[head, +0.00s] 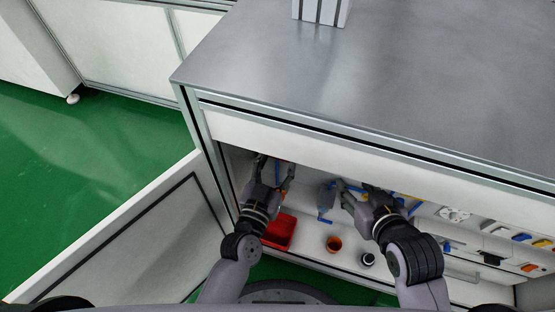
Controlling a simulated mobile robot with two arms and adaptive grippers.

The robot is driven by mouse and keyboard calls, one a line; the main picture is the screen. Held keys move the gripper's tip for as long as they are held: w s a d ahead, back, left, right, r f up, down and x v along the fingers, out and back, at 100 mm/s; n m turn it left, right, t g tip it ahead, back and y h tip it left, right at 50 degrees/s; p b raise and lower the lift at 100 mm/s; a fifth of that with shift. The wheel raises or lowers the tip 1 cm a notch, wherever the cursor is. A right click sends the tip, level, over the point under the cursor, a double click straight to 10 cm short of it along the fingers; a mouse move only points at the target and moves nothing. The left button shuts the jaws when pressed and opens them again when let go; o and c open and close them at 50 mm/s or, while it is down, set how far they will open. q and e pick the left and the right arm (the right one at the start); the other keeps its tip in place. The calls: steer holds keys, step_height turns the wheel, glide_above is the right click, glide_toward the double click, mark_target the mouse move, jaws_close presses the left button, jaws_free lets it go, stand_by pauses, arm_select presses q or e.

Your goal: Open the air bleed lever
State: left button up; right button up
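Inside the open cabinet, a grey-blue fitting (326,197) with a blue handle (324,219) at its lower end sits left of my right gripper. Another small blue part (277,169) shows between the fingers of my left gripper. I cannot tell for certain which blue part is the air bleed lever. My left gripper (276,164) is inside the cabinet at the left, fingers spread. My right gripper (343,191) points left toward the grey-blue fitting, fingers apart, with nothing seen between them. Whether it touches the fitting is unclear. The cabinet's upper back is hidden by the tabletop edge.
Several small components (491,258) line the right. The open door (130,235) stands at the left. The steel worktop (380,80) overhangs above.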

arm_select(q)
steer(key=c, duration=0.6)
arm_select(e)
steer(key=s+d+f+g+h+p, duration=0.1)
steer(key=s+d+f+g+p, duration=0.1)
steer(key=s+g+p, duration=0.3)
steer(key=s+d+f+g+h, duration=0.1)
steer(key=s+d+f+g, duration=0.1)
steer(key=s, duration=0.5)
arm_select(q)
steer(key=shift+w+a+r+n+p, duration=0.1)
steer(key=shift+a+r+n+p, duration=0.2)
steer(key=shift+n, duration=2.65)
steer(key=shift+w+a+r+n+p, duration=0.15)
steer(key=shift+a+r+n, duration=0.25)
steer(key=shift+n, duration=2.6)
steer(key=shift+w+a+r+n+p, duration=0.1)
steer(key=shift+a+r+n, duration=0.25)
steer(key=shift+n, duration=2.6)
steer(key=shift+c, duration=0.2)
arm_select(e)
steer(key=shift+g, duration=0.3)
steer(key=shift+x, duration=2.45)
steer(key=shift+s+a, duration=0.1)
steer(key=shift+s, duration=0.05)
steer(key=shift+r, duration=0.15)
arm_select(q)
steer(key=o, duration=1.2)
